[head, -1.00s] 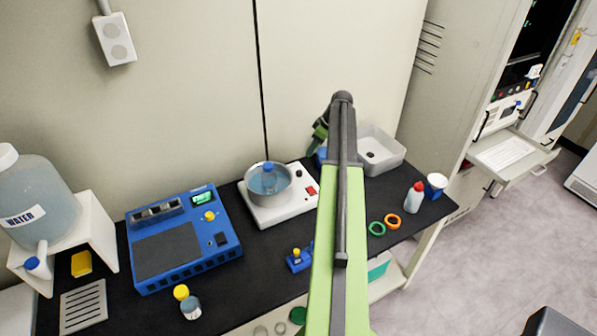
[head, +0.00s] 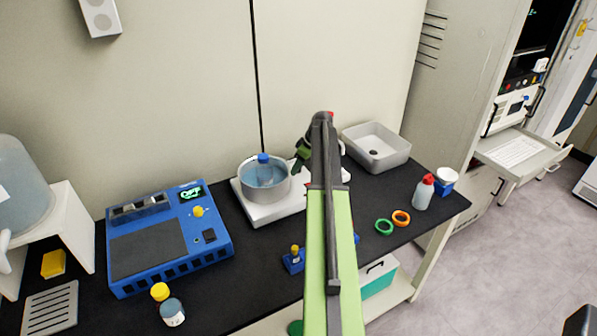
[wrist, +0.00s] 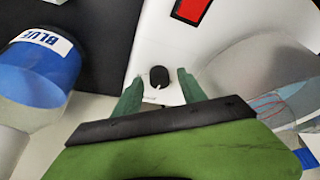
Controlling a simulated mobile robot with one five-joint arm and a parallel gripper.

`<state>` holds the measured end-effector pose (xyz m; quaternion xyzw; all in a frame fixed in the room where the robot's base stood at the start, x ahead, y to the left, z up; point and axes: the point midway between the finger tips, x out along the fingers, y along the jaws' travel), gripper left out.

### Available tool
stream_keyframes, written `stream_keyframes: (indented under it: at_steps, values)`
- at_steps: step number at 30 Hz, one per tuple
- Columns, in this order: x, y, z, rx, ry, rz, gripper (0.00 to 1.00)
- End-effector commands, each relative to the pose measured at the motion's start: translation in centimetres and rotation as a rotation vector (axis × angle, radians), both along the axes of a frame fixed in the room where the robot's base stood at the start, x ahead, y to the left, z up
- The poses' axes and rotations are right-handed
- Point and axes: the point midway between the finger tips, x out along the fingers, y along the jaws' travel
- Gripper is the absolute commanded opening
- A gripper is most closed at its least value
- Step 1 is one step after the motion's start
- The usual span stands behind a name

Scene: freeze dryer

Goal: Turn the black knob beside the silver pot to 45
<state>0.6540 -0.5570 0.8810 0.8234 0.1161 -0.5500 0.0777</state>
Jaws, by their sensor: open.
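The small black knob (wrist: 158,77) with a white pointer mark sits on the white hot plate in the wrist view, between my open fingertips and apart from both. My gripper (wrist: 159,88) has green fingers; in the head view, my gripper (head: 302,153) is just right of the silver pot (head: 250,188). The silver pot also shows at the right of the wrist view (wrist: 250,75). It stands on the white hot plate (head: 262,217) and holds a blue-capped bottle (head: 264,168) in liquid. The knob is hidden behind my arm in the head view. I cannot read any dial numbers.
A red switch (wrist: 191,8) is on the plate beyond the knob. A container labelled BLUE (wrist: 35,70) stands close left of my gripper. A blue device (head: 160,245), a grey bin (head: 395,160), a red-capped bottle (head: 423,193) and two rings stand on the black bench.

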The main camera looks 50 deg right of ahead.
Motion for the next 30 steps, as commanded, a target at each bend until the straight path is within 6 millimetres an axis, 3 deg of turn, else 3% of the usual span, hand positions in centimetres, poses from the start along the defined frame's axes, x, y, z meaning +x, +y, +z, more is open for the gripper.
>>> stream_keyframes:
  at_steps: [3,14,30]
  values:
    - [-0.01,0.02,0.13,0.0,0.0,0.0,0.47]
    - [0.01,0.06,0.12,0.001,0.0,0.001,0.0]
    - [-0.03,0.26,0.12,-0.001,0.0,-0.102,0.0]
